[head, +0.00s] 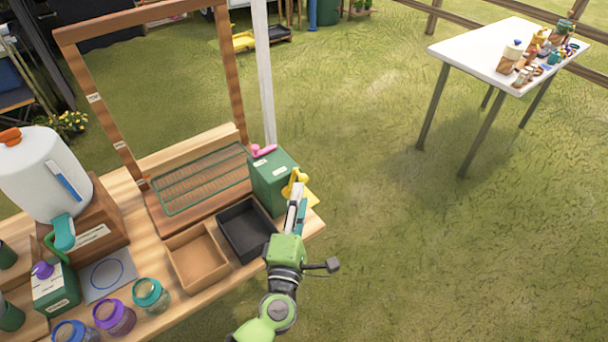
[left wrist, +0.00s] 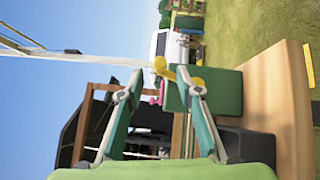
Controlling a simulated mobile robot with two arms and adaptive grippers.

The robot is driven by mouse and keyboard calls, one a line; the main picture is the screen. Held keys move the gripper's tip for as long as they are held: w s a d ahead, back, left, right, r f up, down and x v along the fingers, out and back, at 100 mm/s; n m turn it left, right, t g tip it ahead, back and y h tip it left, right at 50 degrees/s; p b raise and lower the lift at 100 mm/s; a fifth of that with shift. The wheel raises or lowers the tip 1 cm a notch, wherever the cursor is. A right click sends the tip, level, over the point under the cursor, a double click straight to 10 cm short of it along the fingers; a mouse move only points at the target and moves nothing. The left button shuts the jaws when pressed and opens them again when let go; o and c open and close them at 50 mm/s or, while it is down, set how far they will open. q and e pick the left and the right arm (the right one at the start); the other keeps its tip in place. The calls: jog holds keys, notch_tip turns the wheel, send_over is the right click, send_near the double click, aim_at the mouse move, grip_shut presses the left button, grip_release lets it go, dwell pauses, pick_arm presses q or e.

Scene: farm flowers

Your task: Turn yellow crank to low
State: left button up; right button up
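The yellow crank (head: 296,180) is on the near right side of a green box (head: 272,172) at the right end of the wooden bench. My left gripper (head: 298,192) is right at the crank in the head view. In the left wrist view the teal fingers (left wrist: 164,90) are spread apart. The yellow crank's knob and arm (left wrist: 184,76) show between and just beyond the fingertips. Contact with the crank cannot be told. The label text and the crank's setting are too small to read. My right gripper is not in view.
A pink crank (head: 263,151) is on the box's top edge. A black tray (head: 246,229) and a wooden tray (head: 196,262) lie left of my gripper. Jars (head: 151,294) stand along the bench's front. Grass is open to the right, with a white table (head: 470,50) farther off.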

aim_at(304, 182)
pick_arm(q)
jog(key=w, duration=0.4)
jog(key=w+d, duration=0.1)
jog(key=w, duration=0.2)
jog(key=shift+r+p, duration=0.2)
jog(key=shift+p, duration=0.1)
jog(key=shift+s, duration=0.1)
grip_shut()
